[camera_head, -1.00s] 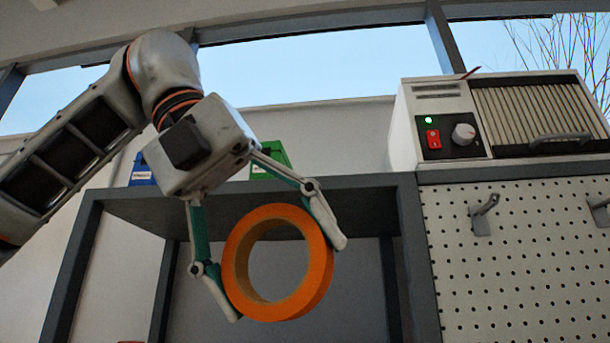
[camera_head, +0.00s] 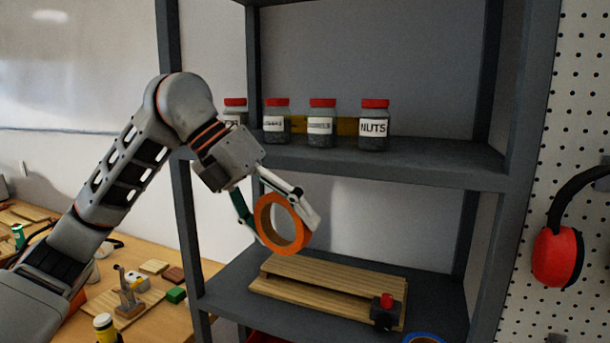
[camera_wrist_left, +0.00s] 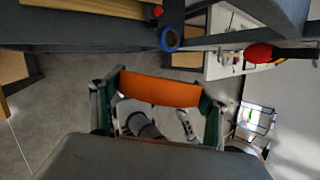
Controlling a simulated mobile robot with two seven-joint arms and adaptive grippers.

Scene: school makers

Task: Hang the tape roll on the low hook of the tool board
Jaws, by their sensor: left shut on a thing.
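The orange tape roll (camera_head: 268,232) is in my left gripper (camera_head: 284,224), whose fingers close on its outer rim from two sides. The roll hangs in the air in front of the grey shelf unit, above the lower shelf level in the picture, with its hole facing the head camera. The left wrist view shows the roll (camera_wrist_left: 160,88) edge-on between the fingers. The perforated tool board (camera_head: 577,120) stands at the right edge of the head view, apart from the roll. My right gripper is not in view.
Red ear defenders (camera_head: 557,256) hang in front of the board. The shelf unit (camera_head: 420,168) holds several red-lidded jars; below lie wooden planks (camera_head: 325,275), a black box with a red knob (camera_head: 385,314) and a blue ring (camera_head: 424,339). A cluttered wooden table (camera_head: 150,325) is at left.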

